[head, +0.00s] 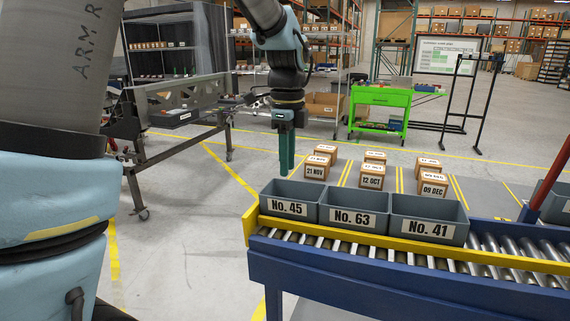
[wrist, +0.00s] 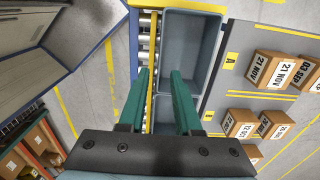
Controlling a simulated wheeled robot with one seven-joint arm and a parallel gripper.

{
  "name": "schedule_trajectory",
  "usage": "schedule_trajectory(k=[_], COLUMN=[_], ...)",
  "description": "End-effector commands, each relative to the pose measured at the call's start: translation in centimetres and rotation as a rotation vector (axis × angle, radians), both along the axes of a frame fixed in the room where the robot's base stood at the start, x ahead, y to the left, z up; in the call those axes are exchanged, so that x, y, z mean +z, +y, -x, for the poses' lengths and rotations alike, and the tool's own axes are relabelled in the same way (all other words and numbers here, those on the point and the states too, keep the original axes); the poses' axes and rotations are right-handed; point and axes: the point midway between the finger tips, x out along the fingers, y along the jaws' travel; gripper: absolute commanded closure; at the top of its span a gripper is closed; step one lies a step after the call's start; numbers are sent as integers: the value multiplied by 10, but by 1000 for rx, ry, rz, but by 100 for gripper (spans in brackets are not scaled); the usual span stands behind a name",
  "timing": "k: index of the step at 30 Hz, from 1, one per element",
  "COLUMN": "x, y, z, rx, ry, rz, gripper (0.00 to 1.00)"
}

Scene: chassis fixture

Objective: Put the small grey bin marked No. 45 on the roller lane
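The grey bin marked No. 45 (head: 288,207) is the leftmost of three grey bins behind the yellow rail, upright and open-topped. In the wrist view, the upper, empty-looking bin (wrist: 190,45) appears to be No. 45. The roller lane (head: 375,252) runs along the near side of the rail, and its rollers also show in the wrist view (wrist: 144,50). My gripper (head: 287,172) points down above No. 45, apart from it. In the wrist view my gripper (wrist: 160,74) is open and empty, its fingers spanning the yellow rail and part of the bin in the picture.
Bins No. 63 (head: 352,217) and No. 41 (head: 428,220) stand close to the right. Dated cartons (head: 372,177) sit behind the bins. The yellow rail (head: 405,245) borders the lane, and a red post (head: 549,178) rises at right. Floor left of the lane is clear.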

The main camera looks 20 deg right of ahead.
Motion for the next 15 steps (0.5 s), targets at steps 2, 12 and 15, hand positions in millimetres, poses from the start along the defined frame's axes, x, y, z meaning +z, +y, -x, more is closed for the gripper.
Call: schedule_trajectory(k=[2, 12, 15], x=[-12, -59, -70], y=[0, 0, 1], z=[0, 1, 0], rx=[1, 2, 3], ry=[1, 1, 2], rz=[-1, 0, -1], gripper=[68, 68, 68])
